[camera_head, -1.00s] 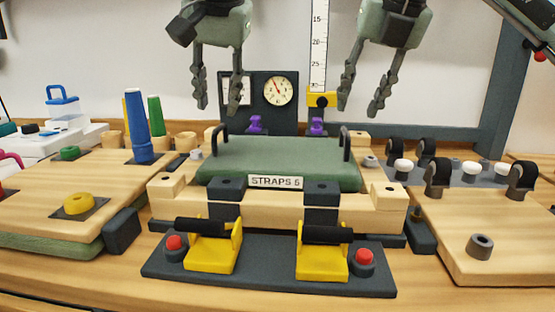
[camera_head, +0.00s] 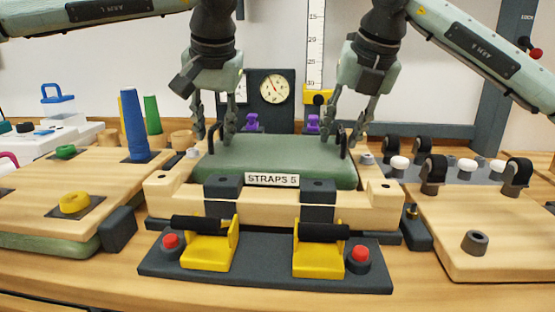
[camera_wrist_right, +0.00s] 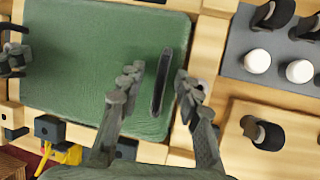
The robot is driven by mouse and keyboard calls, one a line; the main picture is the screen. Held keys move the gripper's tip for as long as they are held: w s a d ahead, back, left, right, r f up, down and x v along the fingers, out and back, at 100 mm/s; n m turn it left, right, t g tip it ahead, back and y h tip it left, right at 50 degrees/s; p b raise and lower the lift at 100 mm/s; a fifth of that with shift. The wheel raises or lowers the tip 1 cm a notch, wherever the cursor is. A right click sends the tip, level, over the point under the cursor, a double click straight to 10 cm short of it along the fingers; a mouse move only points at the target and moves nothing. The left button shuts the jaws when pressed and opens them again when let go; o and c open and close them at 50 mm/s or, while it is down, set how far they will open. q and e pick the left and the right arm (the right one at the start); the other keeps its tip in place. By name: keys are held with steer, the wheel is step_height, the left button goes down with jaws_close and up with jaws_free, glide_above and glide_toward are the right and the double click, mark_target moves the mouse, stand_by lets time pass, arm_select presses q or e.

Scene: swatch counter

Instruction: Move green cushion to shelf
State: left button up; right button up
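The green cushion (camera_head: 270,158) lies flat in a wooden frame in the middle of the counter, with a dark upright handle at each end. A label on its front reads STRAPS 5. My left gripper (camera_head: 212,140) is open at the left handle (camera_head: 217,137). My right gripper (camera_head: 343,140) is open at the right handle (camera_head: 345,143). In the right wrist view the right handle (camera_wrist_right: 162,82) stands between the two spread fingers (camera_wrist_right: 153,95), apart from both. The cushion (camera_wrist_right: 85,60) fills the left of that view. Whether the left fingers touch their handle is unclear.
A dark base with yellow clamps (camera_head: 208,250) and red buttons stands before the wooden frame (camera_head: 350,205). Blue and green cones (camera_head: 134,125) stand at left. A rack of black rollers and white knobs (camera_head: 467,166) is at right. A gauge box (camera_head: 270,90) stands behind.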

arm_select(q)
jaws_close()
arm_select(e)
jaws_close()
arm_select(q)
steer(key=shift+r, duration=0.1)
arm_select(e)
steer(key=shift+r, duration=0.1)
